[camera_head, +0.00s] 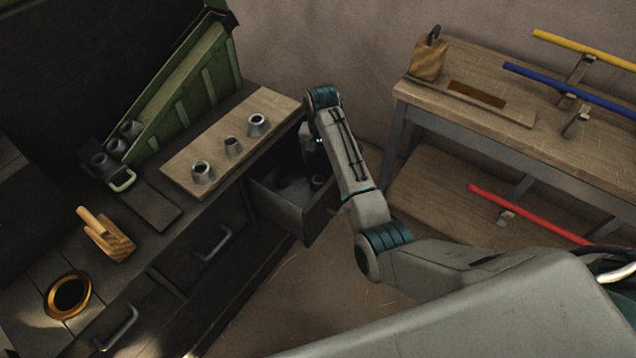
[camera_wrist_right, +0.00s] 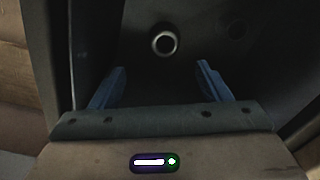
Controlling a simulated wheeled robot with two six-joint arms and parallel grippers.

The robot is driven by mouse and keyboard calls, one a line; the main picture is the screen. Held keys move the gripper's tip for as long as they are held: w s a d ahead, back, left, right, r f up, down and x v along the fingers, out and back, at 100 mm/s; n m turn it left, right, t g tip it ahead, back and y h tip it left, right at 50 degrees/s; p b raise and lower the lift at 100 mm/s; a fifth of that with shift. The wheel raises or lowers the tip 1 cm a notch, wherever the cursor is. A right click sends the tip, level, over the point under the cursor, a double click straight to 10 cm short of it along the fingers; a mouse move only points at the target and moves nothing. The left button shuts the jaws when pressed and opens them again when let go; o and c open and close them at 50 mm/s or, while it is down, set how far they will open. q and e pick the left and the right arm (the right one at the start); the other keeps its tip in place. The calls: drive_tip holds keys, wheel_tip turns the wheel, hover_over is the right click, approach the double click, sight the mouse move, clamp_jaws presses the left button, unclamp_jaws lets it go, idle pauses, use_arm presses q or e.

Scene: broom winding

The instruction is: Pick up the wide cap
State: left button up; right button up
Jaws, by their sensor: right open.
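An open drawer (camera_head: 262,203) juts from the dark bench. A small round metal cap (camera_head: 318,180) lies in it and shows as a pale ring with a dark centre in the right wrist view (camera_wrist_right: 164,42). My right gripper (camera_wrist_right: 161,72) is over the drawer, with its blue fingers apart and nothing between them. The cap is beyond the fingertips, near the middle between them. In the head view my arm hides most of this gripper. Three grey metal caps stand on a wooden board on the bench; I cannot tell which cap is the wide one. My left gripper is not in view.
The wooden board (camera_head: 184,160) lies on the bench behind the drawer. A green sloped trough (camera_head: 185,92), a wooden block (camera_head: 108,240) and a brass ring (camera_head: 68,295) are further left. A wooden rack with coloured poles stands at right.

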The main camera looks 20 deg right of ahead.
sight(318, 176)
drive_tip(key=f, duration=0.5)
drive_tip(key=a+f, duration=0.1)
drive_tip(key=f, duration=0.2)
drive_tip(key=shift+f, duration=0.3)
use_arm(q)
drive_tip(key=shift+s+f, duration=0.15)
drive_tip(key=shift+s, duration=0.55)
use_arm(e)
drive_tip(key=c, duration=1)
